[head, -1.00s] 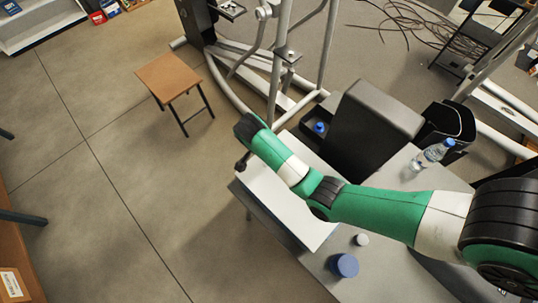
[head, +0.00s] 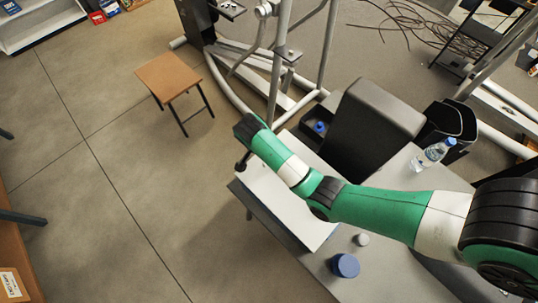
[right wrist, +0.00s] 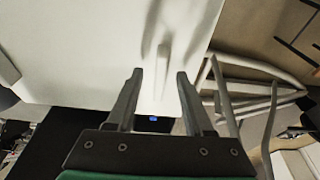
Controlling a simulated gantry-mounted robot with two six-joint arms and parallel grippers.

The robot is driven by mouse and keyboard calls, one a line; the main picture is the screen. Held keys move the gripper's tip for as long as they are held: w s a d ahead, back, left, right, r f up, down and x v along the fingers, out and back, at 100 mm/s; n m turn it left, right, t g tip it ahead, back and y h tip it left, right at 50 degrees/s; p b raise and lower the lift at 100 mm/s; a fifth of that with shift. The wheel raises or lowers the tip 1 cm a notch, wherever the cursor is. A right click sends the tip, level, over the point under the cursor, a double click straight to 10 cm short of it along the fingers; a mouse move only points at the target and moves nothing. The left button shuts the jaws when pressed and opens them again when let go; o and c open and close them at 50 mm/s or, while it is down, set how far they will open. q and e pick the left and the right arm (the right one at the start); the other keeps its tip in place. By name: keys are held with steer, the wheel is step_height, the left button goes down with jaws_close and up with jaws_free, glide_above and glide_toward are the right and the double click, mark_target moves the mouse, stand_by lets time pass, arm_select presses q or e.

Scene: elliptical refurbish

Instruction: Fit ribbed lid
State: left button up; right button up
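My right arm reaches in from the right in the head view, its gripper end (head: 242,162) over the far left end of the grey table. In the right wrist view my right gripper (right wrist: 160,74) has its two fingers apart over a white surface. A narrow pale shape (right wrist: 163,68) shows between the fingertips; I cannot tell whether it is an object or shading. A small white round piece (head: 361,240) stands near a blue round container (head: 345,265) on the table. I cannot tell which piece is the ribbed lid. My left gripper is not in view.
A white sheet (head: 311,228) covers part of the table (head: 315,262). A black housing (head: 375,122) stands behind my arm, beside an open dark box with a blue item (head: 320,127). A wooden stool (head: 170,72) is on the floor.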

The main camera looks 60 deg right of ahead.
steer(key=p+v, duration=1.1)
steer(key=shift+r, duration=0.3)
